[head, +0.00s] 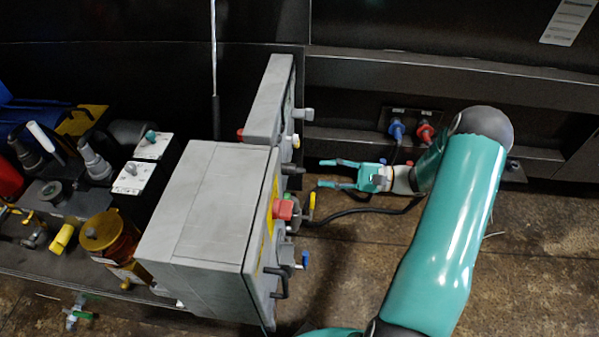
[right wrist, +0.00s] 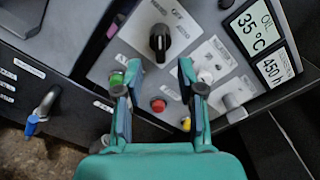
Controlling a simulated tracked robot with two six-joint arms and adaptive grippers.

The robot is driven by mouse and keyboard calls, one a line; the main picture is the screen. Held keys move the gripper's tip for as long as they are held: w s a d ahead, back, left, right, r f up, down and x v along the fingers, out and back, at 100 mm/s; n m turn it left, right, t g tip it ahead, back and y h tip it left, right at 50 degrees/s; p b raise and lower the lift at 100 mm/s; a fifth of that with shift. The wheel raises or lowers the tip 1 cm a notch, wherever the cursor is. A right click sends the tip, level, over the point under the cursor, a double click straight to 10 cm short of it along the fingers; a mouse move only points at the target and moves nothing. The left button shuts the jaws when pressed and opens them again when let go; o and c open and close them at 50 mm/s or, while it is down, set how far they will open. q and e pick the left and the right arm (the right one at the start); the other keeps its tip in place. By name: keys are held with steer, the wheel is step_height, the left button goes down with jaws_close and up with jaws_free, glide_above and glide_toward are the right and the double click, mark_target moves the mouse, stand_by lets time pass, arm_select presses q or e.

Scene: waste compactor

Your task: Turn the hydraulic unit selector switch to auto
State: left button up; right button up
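In the right wrist view a black rotary selector switch (right wrist: 160,38) sits on a white label plate on a grey control panel (right wrist: 205,22). A pale mark shows on its handle, which lies roughly upright in the picture. My left gripper is not in view.
Around the switch are a green button (right wrist: 117,80), red button (right wrist: 158,105), yellow button (right wrist: 186,124), white button (right wrist: 205,76) and grey knob (right wrist: 235,105). A display (right wrist: 257,30) reads 35 °C. A larger grey cabinet (head: 205,205) with a red switch (head: 283,209) stands nearer.

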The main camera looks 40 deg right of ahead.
mark_target(302, 171)
steer(key=x, duration=0.6)
steer(key=shift+w+a, duration=0.25)
steer(key=shift+w, duration=0.05)
